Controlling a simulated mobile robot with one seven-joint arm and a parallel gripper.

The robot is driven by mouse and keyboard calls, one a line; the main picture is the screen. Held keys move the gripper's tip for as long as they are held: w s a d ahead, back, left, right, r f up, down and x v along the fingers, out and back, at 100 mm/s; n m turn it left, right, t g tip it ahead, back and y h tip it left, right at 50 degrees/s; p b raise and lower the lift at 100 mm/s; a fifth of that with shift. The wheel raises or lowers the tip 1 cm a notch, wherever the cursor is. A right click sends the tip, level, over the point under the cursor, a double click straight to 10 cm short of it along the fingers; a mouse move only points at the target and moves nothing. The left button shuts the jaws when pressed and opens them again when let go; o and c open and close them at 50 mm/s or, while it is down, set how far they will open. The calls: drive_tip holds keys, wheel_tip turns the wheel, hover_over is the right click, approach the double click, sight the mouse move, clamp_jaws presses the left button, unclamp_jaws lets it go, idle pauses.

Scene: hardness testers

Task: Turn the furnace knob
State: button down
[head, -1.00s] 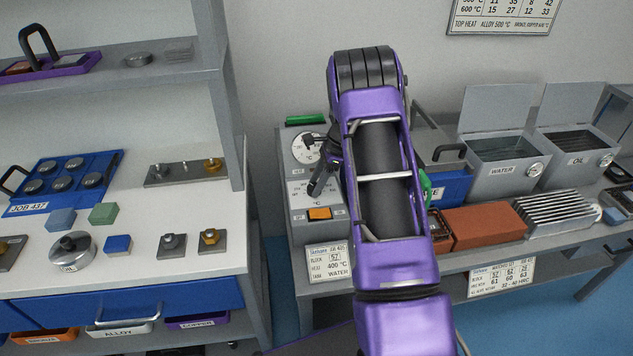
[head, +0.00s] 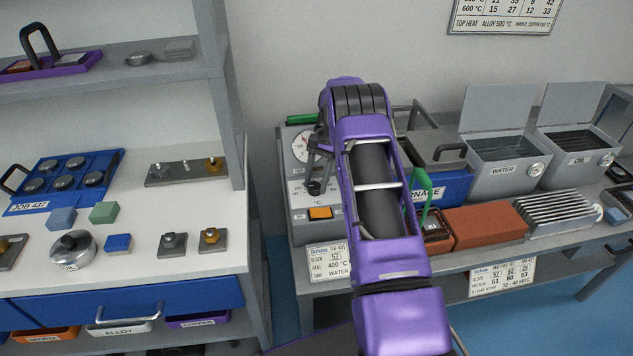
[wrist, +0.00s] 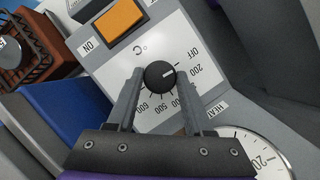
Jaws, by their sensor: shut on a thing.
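The furnace knob (wrist: 155,83) is round and black with a white pointer line. In the wrist view it sits on a light panel with a printed scale from OFF through 200 to 600. Its pointer lies towards the OFF and 200 end. My gripper (wrist: 160,78) has one finger on each side of the knob and is shut on it. In the head view my gripper (head: 318,172) is at the furnace's control panel (head: 298,191), and the knob is not clearly visible there.
An orange switch (wrist: 121,18) marked ON is near the knob, and a round gauge (wrist: 255,153) is on its other side. In the head view, the blue furnace front (head: 456,187) is partly behind my arm. A wire basket (head: 436,232) and a red-brown brick (head: 488,227) stand right of my arm.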

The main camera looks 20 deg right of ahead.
drive_tip(key=shift+n, duration=0.6)
drive_tip(key=shift+h, duration=0.3)
drive_tip(key=shift+c, duration=1.4)
unclamp_jaws()
drive_tip(key=shift+r, duration=0.1)
drive_tip(key=p+v, duration=0.4)
drive_tip(key=v, duration=0.7)
drive_tip(key=shift+w+r, duration=0.3)
drive_tip(key=shift+w, duration=0.05)
drive_tip(key=shift+d, duration=0.15)
